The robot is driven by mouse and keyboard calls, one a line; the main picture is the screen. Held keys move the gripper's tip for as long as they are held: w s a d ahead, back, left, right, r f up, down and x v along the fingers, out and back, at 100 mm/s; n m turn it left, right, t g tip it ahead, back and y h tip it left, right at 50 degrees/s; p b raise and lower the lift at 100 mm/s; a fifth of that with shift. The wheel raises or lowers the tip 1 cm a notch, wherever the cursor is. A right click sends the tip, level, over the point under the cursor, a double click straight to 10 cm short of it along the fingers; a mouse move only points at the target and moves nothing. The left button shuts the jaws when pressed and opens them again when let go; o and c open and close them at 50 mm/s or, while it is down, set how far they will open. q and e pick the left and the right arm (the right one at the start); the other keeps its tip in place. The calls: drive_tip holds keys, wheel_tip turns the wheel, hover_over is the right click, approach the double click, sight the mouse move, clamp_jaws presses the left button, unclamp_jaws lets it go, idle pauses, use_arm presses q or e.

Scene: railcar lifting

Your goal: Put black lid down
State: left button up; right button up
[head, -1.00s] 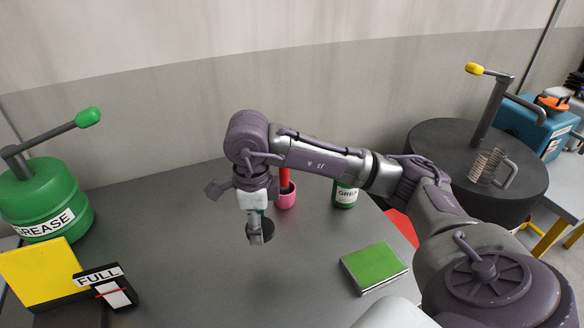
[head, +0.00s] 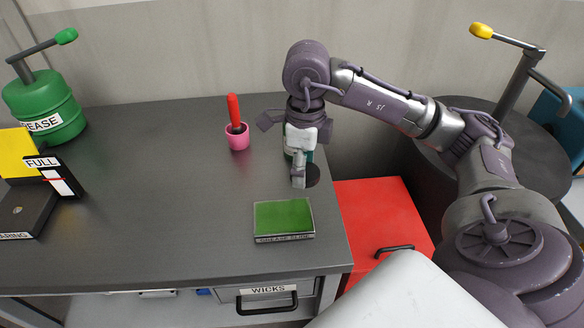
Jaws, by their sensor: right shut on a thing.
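My right gripper (head: 299,182) is over the right end of the dark table, close to its right edge. Its fingers point down and are shut on the black lid (head: 313,175), a small dark disc showing just right of the fingertips. Whether the lid touches the tabletop is hard to tell, dark on dark. A green grease container (head: 307,156) stands directly behind the gripper and is mostly hidden by it. My left gripper is not in view.
A pink cup (head: 238,141) with a red-handled tool stands left of the gripper. A green-topped box (head: 284,218) lies in front. A large green grease drum (head: 45,108) and a yellow panel (head: 14,150) are far left. The table's middle (head: 150,190) is clear.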

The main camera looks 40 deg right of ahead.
drive_tip(key=w+f+p, duration=0.1)
drive_tip(key=w+f, duration=0.2)
drive_tip(key=w, duration=0.3)
drive_tip(key=p, duration=0.2)
hover_over(276, 179)
wheel_tip(276, 179, down, 4)
drive_tip(key=shift+s+r, duration=0.15)
drive_tip(key=shift+r, duration=0.1)
drive_tip(key=shift+w+f, duration=0.25)
drive_tip(key=shift+f, duration=0.15)
wheel_tip(276, 179, down, 3)
drive_tip(key=shift+s+f+p, duration=0.1)
drive_tip(key=shift+p, duration=0.3)
drive_tip(key=shift+f, duration=0.25)
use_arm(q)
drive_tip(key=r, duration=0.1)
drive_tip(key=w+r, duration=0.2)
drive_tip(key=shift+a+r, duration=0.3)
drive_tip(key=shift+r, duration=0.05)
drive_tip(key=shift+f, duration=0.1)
use_arm(e)
drive_tip(key=shift+f, duration=0.1)
